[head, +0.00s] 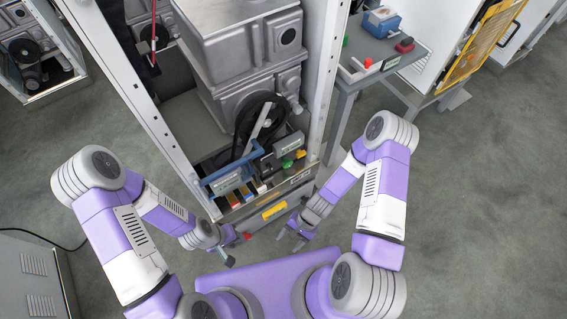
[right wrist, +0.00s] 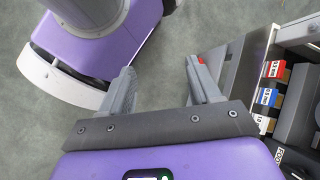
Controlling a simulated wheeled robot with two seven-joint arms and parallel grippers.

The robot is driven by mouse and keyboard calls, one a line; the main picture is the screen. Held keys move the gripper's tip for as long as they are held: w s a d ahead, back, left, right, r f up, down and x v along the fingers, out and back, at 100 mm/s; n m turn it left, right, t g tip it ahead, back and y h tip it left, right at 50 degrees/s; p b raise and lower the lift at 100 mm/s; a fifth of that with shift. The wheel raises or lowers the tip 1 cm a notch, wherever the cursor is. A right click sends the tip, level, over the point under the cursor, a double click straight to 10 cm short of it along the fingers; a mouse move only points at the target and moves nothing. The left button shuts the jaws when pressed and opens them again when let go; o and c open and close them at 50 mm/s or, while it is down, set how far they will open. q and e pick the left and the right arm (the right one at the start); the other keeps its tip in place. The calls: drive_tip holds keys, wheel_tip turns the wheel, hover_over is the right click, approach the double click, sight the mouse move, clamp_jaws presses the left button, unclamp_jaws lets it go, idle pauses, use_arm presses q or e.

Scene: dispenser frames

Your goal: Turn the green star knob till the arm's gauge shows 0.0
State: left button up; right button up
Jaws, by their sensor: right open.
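The green star knob (head: 287,163) is small in the head view, at the front of the machine, below a grey box (head: 288,144) with a pale label. The arm's gauge cannot be picked out and no reading is legible. My right gripper (head: 289,241) is open and empty, in front of the frame's lower edge and apart from the knob. In the right wrist view its two fingers (right wrist: 160,70) are spread over the floor, with nothing between them. My left gripper (head: 238,249) is in front of the frame, to the left, with fingers apart. It is not at the knob.
A yellow knob (head: 301,153) sits close beside the green one. A blue-handled part (head: 226,180) and several coloured labelled blocks (right wrist: 272,69) lie nearby. White frame posts (head: 325,75) flank the machine. A side table (head: 402,62) stands at right; open floor lies right.

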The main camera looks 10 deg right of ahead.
drive_tip(key=w+a+f+m+t+y, duration=0.1)
drive_tip(key=w+a+f+m+y, duration=0.15)
drive_tip(key=a+m+y, duration=0.35)
drive_tip(key=m+t+h+b, duration=0.3)
drive_tip(key=m+t+h, duration=0.3)
drive_tip(key=m+t, duration=1.4)
approach(289, 165)
drive_tip(key=w+r+g, duration=0.1)
drive_tip(key=w, duration=0.1)
drive_tip(key=shift+m, duration=0.3)
drive_tip(key=x, duration=0.2)
drive_tip(key=b+x, duration=0.1)
drive_tip(key=x, duration=0.4)
drive_tip(key=shift+a+r+b, duration=0.15)
drive_tip(key=shift+a+b, duration=0.25)
drive_tip(key=shift+c, duration=0.3)
drive_tip(key=c, duration=0.7)
